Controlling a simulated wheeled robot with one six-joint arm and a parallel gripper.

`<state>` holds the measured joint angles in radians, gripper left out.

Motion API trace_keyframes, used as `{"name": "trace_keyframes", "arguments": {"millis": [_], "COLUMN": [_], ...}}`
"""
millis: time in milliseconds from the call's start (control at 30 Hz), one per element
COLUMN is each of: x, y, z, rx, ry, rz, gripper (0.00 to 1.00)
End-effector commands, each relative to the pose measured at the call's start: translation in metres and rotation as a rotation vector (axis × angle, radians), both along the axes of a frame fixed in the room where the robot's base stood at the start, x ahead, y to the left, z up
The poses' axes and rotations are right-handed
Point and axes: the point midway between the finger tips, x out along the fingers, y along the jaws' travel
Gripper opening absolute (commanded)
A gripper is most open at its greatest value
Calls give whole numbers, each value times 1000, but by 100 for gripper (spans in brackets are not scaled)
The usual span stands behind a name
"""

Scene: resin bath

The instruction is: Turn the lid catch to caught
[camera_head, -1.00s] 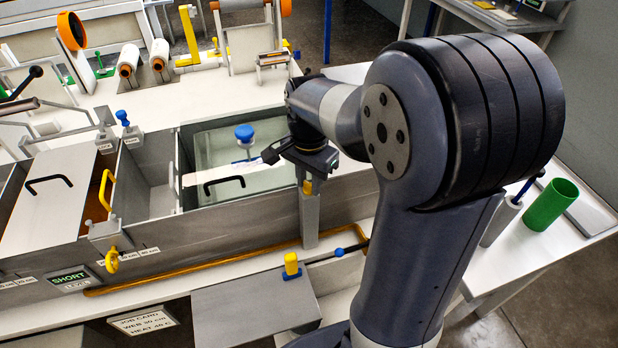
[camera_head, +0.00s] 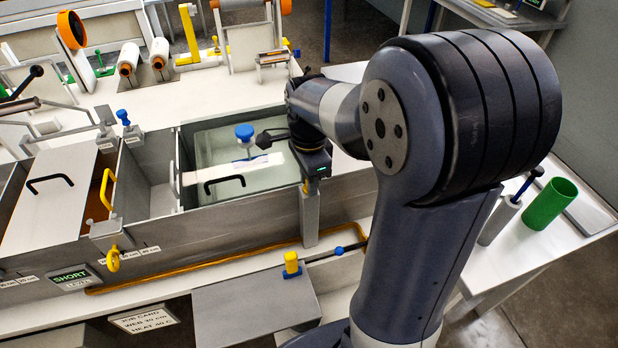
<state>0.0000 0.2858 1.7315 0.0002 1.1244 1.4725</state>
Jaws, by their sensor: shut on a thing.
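My gripper (camera_head: 308,180) points down at the right end of the bath, over the top of a grey post (camera_head: 309,215). It is shut on the lid catch, of which a small yellow part (camera_head: 306,187) shows at the post's top. My wrist hides most of the catch, so which way it is turned cannot be seen. A pale lid strip (camera_head: 232,168) and a black lid handle (camera_head: 224,181) show at the bath (camera_head: 250,197), left of my gripper.
A blue knob (camera_head: 244,132) stands over the bath. A second lid (camera_head: 42,215) with a black handle is at left. A yellow-topped peg (camera_head: 291,265) stands in front, and a green cup (camera_head: 550,203) at right. A sign reads SHORT (camera_head: 70,277).

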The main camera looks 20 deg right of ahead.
Motion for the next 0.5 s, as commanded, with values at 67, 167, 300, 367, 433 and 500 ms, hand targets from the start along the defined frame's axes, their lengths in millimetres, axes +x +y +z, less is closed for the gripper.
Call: {"name": "trace_keyframes", "arguments": {"millis": [67,167,300,367,433,500], "x": [1,1,1,1,0,0], "y": [0,0,0,0,0,0], "z": [0,1,1,1,0,0], "rx": [-1,-1,-1,-1,-1,-1], "ry": [-2,-2,-2,-2,-2,-1], "rz": [-1,-1,0,0,0,0], "gripper": [3,3,3,29,34,40]}}
